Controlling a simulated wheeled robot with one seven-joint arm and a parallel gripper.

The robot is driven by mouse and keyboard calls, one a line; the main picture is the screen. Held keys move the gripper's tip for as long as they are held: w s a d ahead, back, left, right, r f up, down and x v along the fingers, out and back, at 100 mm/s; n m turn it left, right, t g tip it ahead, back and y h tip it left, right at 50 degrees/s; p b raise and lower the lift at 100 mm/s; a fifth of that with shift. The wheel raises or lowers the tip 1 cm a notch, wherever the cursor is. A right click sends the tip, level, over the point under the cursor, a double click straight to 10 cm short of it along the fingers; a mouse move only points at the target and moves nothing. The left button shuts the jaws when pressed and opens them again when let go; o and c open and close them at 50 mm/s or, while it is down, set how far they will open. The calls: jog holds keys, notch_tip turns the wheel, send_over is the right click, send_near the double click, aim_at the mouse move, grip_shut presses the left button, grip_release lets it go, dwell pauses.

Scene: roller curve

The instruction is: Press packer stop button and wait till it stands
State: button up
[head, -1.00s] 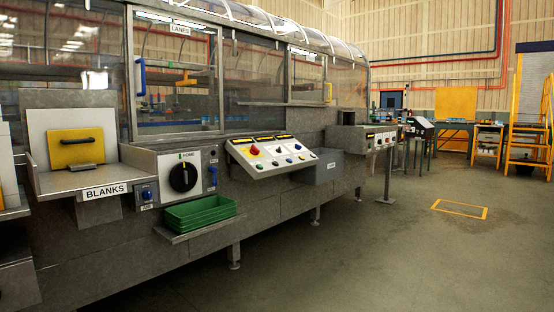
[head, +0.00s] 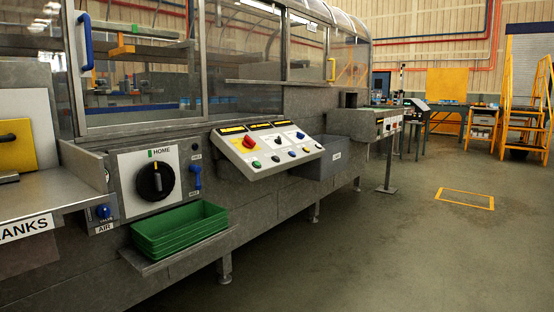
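A sloped control panel (head: 266,150) on the packer machine (head: 290,110) carries several coloured buttons, a red knob or button (head: 249,142), and three dark displays with yellow text along its top. Which button is the packer stop cannot be told, as the labels are too small to read. Whether the machine is running cannot be told. My gripper is not in view.
A black HOME dial (head: 156,181), a blue AIR valve (head: 103,211) and a green tray (head: 180,230) on a shelf (head: 140,262) project at the near left. A grey bin (head: 335,154) sits beside the panel. The floor to the right (head: 400,240) is clear around a yellow marked rectangle (head: 465,199).

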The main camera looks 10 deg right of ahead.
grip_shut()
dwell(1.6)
